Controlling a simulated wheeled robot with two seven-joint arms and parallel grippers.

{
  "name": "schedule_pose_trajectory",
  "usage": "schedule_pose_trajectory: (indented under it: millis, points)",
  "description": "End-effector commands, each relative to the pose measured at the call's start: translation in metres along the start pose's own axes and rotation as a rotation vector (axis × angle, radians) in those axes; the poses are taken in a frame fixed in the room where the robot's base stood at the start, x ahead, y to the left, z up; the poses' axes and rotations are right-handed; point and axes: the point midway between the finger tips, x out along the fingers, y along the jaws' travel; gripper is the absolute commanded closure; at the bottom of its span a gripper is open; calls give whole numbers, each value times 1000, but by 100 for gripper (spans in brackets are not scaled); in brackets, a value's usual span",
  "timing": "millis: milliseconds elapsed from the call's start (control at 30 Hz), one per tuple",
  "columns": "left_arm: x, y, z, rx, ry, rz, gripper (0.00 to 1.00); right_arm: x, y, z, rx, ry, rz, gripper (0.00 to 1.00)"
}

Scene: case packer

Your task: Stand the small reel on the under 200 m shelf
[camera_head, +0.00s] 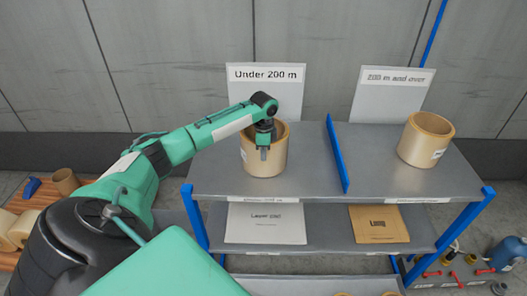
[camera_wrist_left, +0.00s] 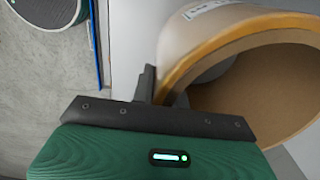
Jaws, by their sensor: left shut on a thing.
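A tan cardboard reel (camera_head: 250,160), a short hollow tube, is upright at the left part of the top shelf (camera_head: 218,178), in front of the "Under 200 m" sign (camera_head: 266,88). Its base looks to be at the shelf surface; I cannot tell whether it touches. My left gripper (camera_head: 264,150) comes from above and is shut on the reel's near wall, one finger showing outside it. In the left wrist view the reel's rim (camera_wrist_left: 178,70) and hollow lie beyond the gripper. My right gripper is not in view.
A blue divider (camera_head: 336,152) splits the top shelf. Another tan reel (camera_head: 424,140) stands on the right part, before the "200 m and over" sign (camera_head: 393,94). The lower shelf holds a white sheet (camera_head: 265,223) and a brown one (camera_head: 379,224). More reels lie at the far left.

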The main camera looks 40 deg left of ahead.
Motion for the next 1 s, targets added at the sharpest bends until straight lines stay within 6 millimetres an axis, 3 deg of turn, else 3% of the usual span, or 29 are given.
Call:
schedule_pose_trajectory:
  millis: [100,133,200,233,633,1000]
  points:
    - [0,-1,0,-1,2,-3,100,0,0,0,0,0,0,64]
    - [2,0,0,0,0,0,79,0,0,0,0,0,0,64]
    - [2,0,0,0,0,0,66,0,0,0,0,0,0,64]
    - [2,0,0,0,0,0,63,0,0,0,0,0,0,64]
    - [-7,-1,-1,0,3,-2,63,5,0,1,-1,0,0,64]
    - [-81,-1,-1,0,4,-4,63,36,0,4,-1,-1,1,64]
